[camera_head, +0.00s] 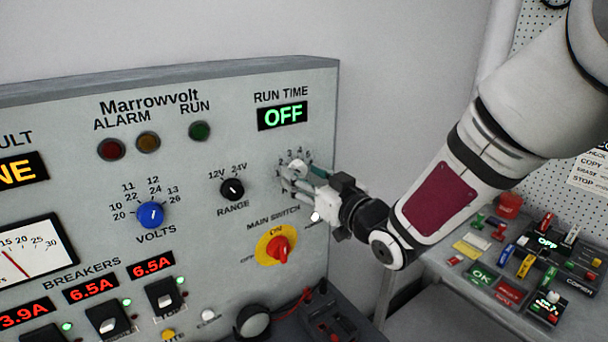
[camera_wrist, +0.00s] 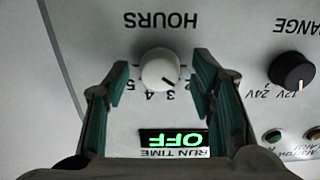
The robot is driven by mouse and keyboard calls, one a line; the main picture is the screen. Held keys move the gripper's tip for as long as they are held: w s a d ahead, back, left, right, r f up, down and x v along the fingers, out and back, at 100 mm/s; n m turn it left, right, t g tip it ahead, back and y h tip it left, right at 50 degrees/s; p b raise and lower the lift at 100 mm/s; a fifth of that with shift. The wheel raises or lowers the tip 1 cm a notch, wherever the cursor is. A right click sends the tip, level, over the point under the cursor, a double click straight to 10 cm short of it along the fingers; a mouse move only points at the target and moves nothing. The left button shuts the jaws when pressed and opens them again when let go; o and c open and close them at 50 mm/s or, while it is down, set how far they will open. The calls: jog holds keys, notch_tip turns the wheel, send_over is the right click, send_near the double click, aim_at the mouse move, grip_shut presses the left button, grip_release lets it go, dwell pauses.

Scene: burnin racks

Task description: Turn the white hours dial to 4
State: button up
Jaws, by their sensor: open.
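The white hours dial (camera_head: 297,166) is on the panel below the RUN TIME display, partly hidden by my gripper in the head view. In the wrist view the dial (camera_wrist: 159,68) appears upside down, with its dark pointer mark toward the lower right, roughly between 3 and 2. The 4 is straight below the dial there, slightly left. My gripper (camera_head: 301,178) is at the panel, open. In the wrist view its fingers (camera_wrist: 160,75) stand on both sides of the dial, with gaps between fingers and knob. The RUN TIME display (camera_head: 283,116) reads OFF.
The black range knob (camera_head: 232,189) and blue volts knob (camera_head: 150,214) are left of the dial. The red main switch (camera_head: 279,250) on its yellow plate is below. A bench with coloured switches (camera_head: 520,255) stands at the right. The panel's right edge is close to my gripper.

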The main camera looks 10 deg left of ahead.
jog(key=shift+w+a, duration=0.2)
jog(key=c, duration=1.2)
